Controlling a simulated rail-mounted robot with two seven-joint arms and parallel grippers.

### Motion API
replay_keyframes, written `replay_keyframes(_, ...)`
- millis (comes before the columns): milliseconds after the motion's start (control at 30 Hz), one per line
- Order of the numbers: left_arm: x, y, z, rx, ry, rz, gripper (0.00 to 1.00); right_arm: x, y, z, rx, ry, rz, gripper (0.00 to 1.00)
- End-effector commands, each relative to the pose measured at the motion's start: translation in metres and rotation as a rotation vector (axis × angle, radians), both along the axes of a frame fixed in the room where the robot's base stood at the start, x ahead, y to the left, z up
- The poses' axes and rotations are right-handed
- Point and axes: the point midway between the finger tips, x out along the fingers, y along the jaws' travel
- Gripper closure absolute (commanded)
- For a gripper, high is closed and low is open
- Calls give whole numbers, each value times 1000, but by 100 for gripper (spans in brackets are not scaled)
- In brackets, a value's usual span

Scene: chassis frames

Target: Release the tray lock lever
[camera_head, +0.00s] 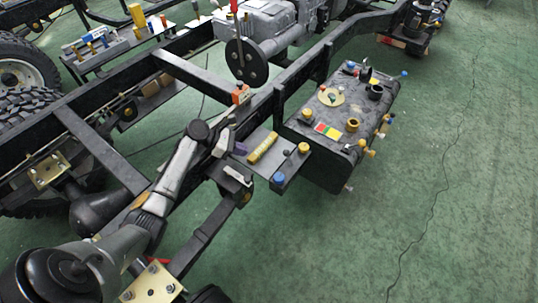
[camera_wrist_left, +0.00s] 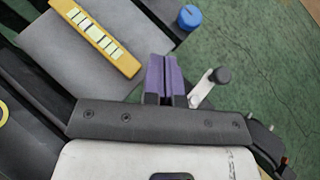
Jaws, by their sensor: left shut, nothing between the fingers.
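The lock lever (camera_head: 236,174) is a short pale bar with a dark knob at the edge of a grey tray (camera_head: 291,165). In the left wrist view the lever (camera_wrist_left: 203,92) slants up to its black knob, just right of my fingers. My left gripper (camera_head: 240,148) has purple fingers, which also show in the left wrist view (camera_wrist_left: 165,82). They are shut and empty, beside the lever with a small gap in the picture; contact cannot be told. My right gripper is not in view.
Black chassis rails (camera_head: 197,75) run along and below my left arm. A black tank (camera_head: 345,115) with caps and fittings stands right of the tray. A tall lever with a round black plate (camera_head: 247,62) rises behind. Green floor (camera_head: 450,200) is open at right.

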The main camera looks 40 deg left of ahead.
Motion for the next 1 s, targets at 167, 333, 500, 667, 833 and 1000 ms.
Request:
replay_keyframes(167,10,8,-4,-110,74,79,100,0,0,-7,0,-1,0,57)
replay_keyframes(333,13,11,-4,-150,103,108,100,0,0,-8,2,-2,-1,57)
replay_keyframes(500,13,11,-3,-156,107,112,100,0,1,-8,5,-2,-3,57)
replay_keyframes(667,13,11,-3,-155,107,111,100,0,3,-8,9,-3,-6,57)
replay_keyframes(833,16,7,-8,-155,106,110,100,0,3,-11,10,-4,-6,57)
replay_keyframes(1000,29,-8,-21,-156,104,109,100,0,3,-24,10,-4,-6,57)
